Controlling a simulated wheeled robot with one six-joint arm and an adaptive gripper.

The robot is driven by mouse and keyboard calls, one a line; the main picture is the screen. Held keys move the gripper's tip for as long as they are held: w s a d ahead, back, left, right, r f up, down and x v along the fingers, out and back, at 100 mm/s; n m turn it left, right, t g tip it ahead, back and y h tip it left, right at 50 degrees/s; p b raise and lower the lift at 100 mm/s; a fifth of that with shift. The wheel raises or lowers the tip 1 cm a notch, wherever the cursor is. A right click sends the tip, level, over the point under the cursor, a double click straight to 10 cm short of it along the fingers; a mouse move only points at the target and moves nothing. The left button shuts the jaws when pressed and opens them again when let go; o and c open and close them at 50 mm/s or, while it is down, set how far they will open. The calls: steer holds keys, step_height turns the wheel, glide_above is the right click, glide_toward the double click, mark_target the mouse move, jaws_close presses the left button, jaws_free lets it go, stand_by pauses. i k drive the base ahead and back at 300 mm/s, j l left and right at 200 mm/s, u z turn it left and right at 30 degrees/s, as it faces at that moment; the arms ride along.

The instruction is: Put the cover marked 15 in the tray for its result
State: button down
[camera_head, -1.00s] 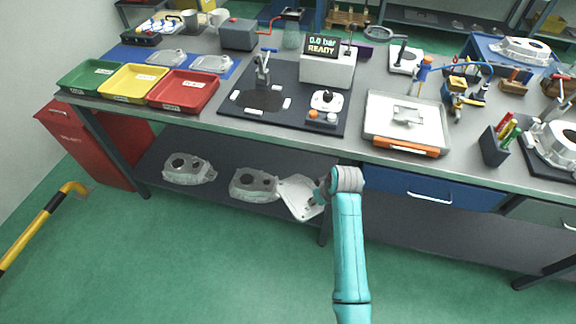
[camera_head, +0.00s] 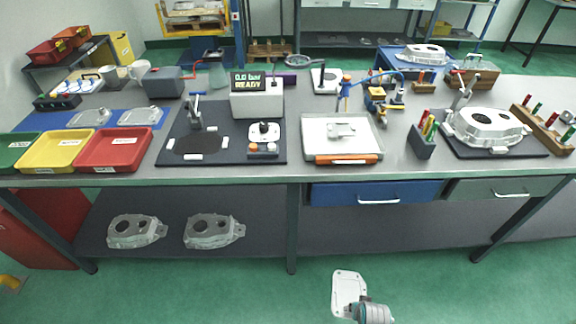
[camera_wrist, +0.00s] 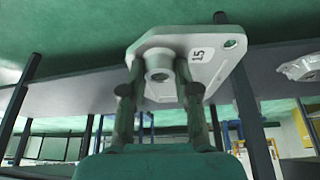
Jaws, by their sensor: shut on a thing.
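The cover marked 15 (camera_wrist: 197,48) is a pale metal plate with a central round boss; the number shows near its corner in the wrist view. My gripper (camera_wrist: 165,95) is shut on the boss of this cover. In the head view the cover (camera_head: 348,290) is held in front of the bench, low over the green floor, with my gripper (camera_head: 358,308) at its lower edge. The green tray (camera_head: 14,160), yellow tray (camera_head: 22,161) and red tray (camera_head: 75,161) stand at the bench's left front; their labels are too small to read.
A test station with a display reading "0.0 bar READY" (camera_head: 258,83) stands on a dark mat. Two castings (camera_head: 135,230) (camera_head: 212,230) lie on the lower shelf. The bench front edge (camera_head: 230,176) and a table leg (camera_head: 292,230) lie beyond the cover.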

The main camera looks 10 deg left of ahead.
mark_target(118, 152)
steer(key=k+j, duration=0.1)
steer(key=j, duration=0.25)
steer(key=k+j+u, duration=0.1)
steer(key=j, duration=0.25)
steer(key=k+j, duration=0.15)
steer(key=j, duration=0.2)
steer(key=k+j, duration=0.1)
steer(key=j, duration=0.3)
steer(key=k+j+u, duration=0.1)
steer(key=j, duration=0.25)
